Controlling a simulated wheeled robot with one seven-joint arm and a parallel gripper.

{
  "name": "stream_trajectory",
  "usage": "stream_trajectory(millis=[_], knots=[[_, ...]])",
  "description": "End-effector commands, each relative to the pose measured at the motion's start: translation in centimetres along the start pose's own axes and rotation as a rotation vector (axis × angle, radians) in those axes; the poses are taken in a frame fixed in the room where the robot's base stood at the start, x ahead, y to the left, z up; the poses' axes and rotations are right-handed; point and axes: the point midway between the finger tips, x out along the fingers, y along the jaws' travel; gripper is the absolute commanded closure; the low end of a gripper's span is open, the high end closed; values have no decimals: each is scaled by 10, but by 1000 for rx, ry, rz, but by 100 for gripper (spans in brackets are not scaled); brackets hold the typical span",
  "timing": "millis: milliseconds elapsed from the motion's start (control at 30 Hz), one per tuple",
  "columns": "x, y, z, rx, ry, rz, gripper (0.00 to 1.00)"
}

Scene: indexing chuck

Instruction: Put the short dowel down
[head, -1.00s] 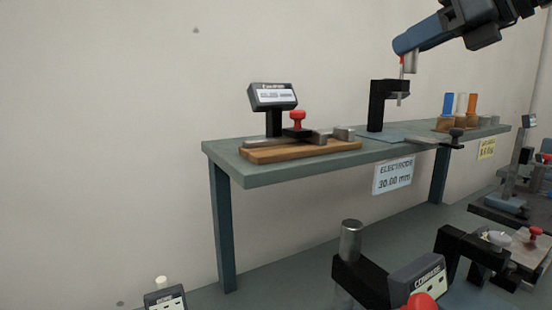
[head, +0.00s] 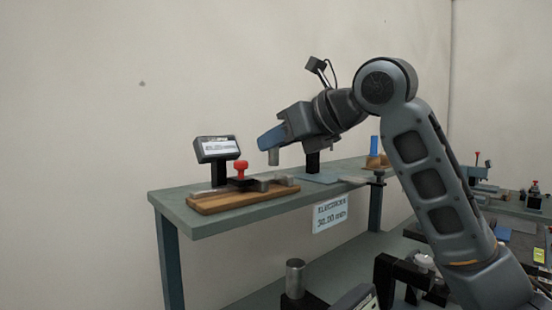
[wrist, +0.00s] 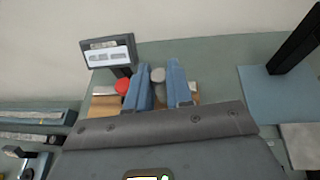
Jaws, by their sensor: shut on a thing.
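My gripper (head: 272,140) is shut on a short grey dowel (head: 274,157), which hangs upright below the blue fingers, in the air above the green bench (head: 240,212). In the wrist view the dowel (wrist: 158,75) shows between the two blue fingers. The gripper is near the right end of a wooden board (head: 215,203), which carries a red knob (head: 241,168) and grey metal pieces. In the wrist view the board (wrist: 104,105) is partly hidden behind the fingers. I cannot tell the exact gap between dowel and board.
A display (head: 217,149) stands at the board's back left. A blue cylinder (head: 374,145) stands farther right. The bench's front edge left of the label (head: 330,213) is clear.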

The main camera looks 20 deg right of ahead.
Motion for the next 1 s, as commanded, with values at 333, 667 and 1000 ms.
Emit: stream_trajectory(millis=[333,667,1000], knots=[[14,0,-34,1,0,0,100],[15,0,-37,0,0,0,100],[16,0,-38,0,1,1,57]])
